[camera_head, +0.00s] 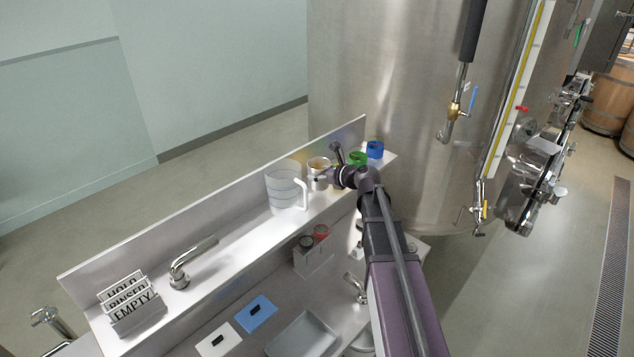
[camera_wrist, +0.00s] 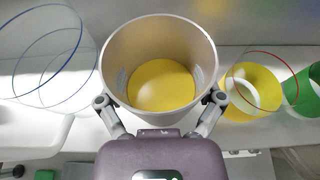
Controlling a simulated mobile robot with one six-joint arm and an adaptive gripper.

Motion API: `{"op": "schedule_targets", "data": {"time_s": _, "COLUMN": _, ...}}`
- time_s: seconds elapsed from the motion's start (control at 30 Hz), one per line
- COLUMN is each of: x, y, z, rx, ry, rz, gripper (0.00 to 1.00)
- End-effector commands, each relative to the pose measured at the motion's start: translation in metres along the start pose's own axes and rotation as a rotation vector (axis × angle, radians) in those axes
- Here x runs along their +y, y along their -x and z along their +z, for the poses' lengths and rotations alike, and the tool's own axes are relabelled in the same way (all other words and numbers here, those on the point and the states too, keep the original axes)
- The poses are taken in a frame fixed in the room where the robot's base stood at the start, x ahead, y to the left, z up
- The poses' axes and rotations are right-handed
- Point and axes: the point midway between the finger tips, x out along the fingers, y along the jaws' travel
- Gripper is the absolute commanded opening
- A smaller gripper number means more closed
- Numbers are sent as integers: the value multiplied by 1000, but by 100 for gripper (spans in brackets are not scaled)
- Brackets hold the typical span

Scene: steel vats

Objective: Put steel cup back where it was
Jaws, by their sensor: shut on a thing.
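The steel cup (camera_head: 316,175) is at the back shelf, just right of the clear measuring jug. In the wrist view the steel cup (camera_wrist: 158,45) is upright with its open mouth toward the camera, and a yellow layer shows at its bottom. My gripper (camera_wrist: 160,101) is shut on the cup, one finger on each side of its wall. In the head view my gripper (camera_head: 330,177) reaches the cup from the right and hides part of it. Whether the cup's base touches the shelf cannot be told.
The clear jug (camera_head: 284,190) stands close left of the cup. A clear, red-rimmed vessel with yellow (camera_wrist: 254,88) is close right, then green (camera_head: 357,158) and blue (camera_head: 375,149) items. The shelf (camera_head: 233,237) is bare between jug and tap (camera_head: 190,262). A large vat rises behind.

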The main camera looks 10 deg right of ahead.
Motion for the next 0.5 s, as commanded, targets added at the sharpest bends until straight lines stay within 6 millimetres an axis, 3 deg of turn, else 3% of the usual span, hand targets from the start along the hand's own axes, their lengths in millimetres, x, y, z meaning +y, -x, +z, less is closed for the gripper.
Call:
{"op": "schedule_targets", "data": {"time_s": 0.07, "x": 1, "y": -9, "z": 2, "rx": 0, "ry": 1, "rz": 1, "gripper": 28}}
{"op": "schedule_targets", "data": {"time_s": 0.5, "x": 2, "y": -19, "z": -30, "rx": -1, "ry": 0, "rz": 1, "gripper": 28}}
